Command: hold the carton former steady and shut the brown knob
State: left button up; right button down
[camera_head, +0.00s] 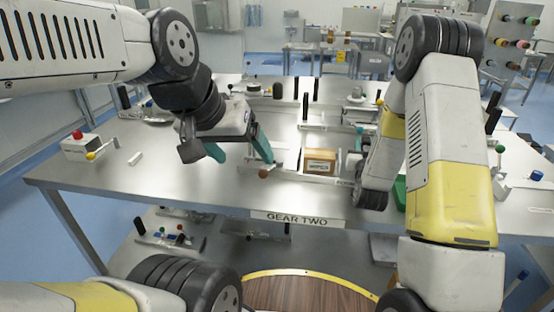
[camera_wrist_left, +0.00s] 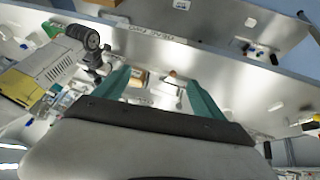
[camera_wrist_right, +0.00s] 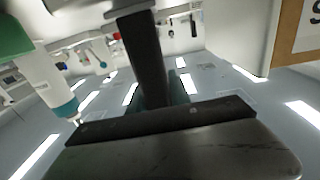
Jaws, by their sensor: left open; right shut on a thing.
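The brown knob (camera_head: 264,173) sits at the left end of a low metal fixture, which I take as the carton former (camera_head: 325,180), near the table's front edge. My left gripper (camera_head: 245,157) is open and empty, its teal fingers above and slightly left of the knob. In the left wrist view the knob (camera_wrist_left: 172,73) shows between the spread fingers, apart from both. My right gripper (camera_wrist_right: 158,92) is shut on a dark upright bar (camera_wrist_right: 143,50). In the head view my right arm hides that grip. I cannot tell how the bar joins the fixture.
A brown carton (camera_head: 319,161) stands in the fixture. A white bottle with a teal tip (camera_wrist_right: 50,85) is beside my right gripper. A box with a red button (camera_head: 80,145) stands at the left. Black posts and small devices fill the table's back. The left front tabletop is mostly clear.

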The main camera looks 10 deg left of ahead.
pick_arm(q)
jog(key=shift+w+r, duration=0.1)
jog(key=shift+w, duration=0.1)
jog(key=c, duration=0.6)
jog(key=w, duration=0.1)
jog(key=w+r+n+g, duration=0.1)
jog(key=w+a+n, duration=0.1)
jog(key=w, duration=0.1)
jog(key=shift+r, duration=0.2)
jog(key=c, duration=1.1)
jog(key=w+a+n+g, duration=0.1)
jog(key=w+n, duration=0.1)
jog(key=w, duration=0.1)
jog(key=w+a+n+g+h, duration=0.1)
jog(key=w, duration=0.3)
jog(key=w+a+n+g, duration=0.1)
jog(key=w+a+n, duration=0.1)
jog(key=w, duration=0.1)
jog(key=shift+w+f+n+g, duration=0.2)
jog(key=shift+w+n+g, duration=0.05)
jog(key=shift+n+g, duration=0.05)
grip_shut()
jog(key=w+a+f+n+g+h, duration=0.3)
jog(key=w+a+f+n, duration=0.5)
jog(key=w+f, duration=0.5)
jog(key=shift+w+a+f+g+h, duration=0.25)
jog(key=shift+a+h, duration=0.55)
jog(key=shift+a, duration=0.45)
jog(key=shift+s, duration=0.1)
